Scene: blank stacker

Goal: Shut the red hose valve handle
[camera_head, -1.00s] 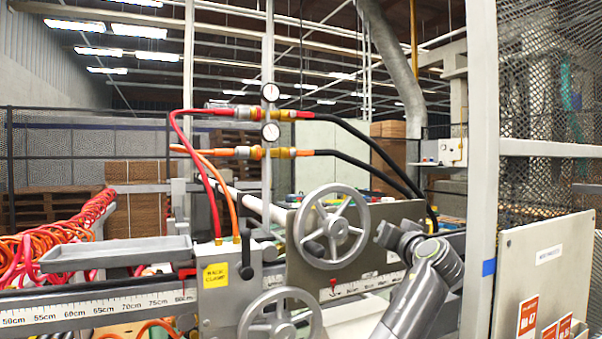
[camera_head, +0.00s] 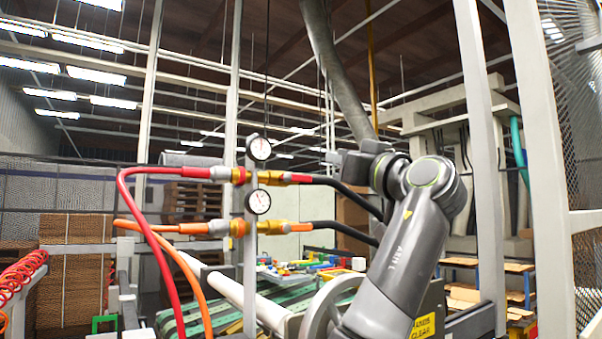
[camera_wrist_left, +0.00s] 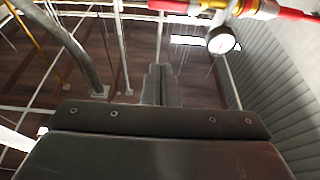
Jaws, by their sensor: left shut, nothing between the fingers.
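The red hose (camera_head: 128,205) curves up into a red and silver coupling and a brass valve fitting (camera_head: 240,175) below the upper gauge (camera_head: 259,148). I cannot clearly make out its handle. In the left wrist view, the brass fitting (camera_wrist_left: 258,9), red hose parts (camera_wrist_left: 172,5) and a gauge (camera_wrist_left: 221,40) show at the upper right. My left gripper (camera_head: 338,157) is right of the fitting in the head view, apart from it, near the black hose. In the wrist view its fingers (camera_wrist_left: 161,84) are shut and empty. My right gripper is not in view.
A second line with an orange hose (camera_head: 150,228), brass fitting (camera_head: 262,227) and gauge (camera_head: 258,201) runs just below. Black hoses (camera_head: 335,185) lead right from both fittings. A grey handwheel (camera_head: 325,308) stands below, and a white post (camera_head: 480,150) rises at the right.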

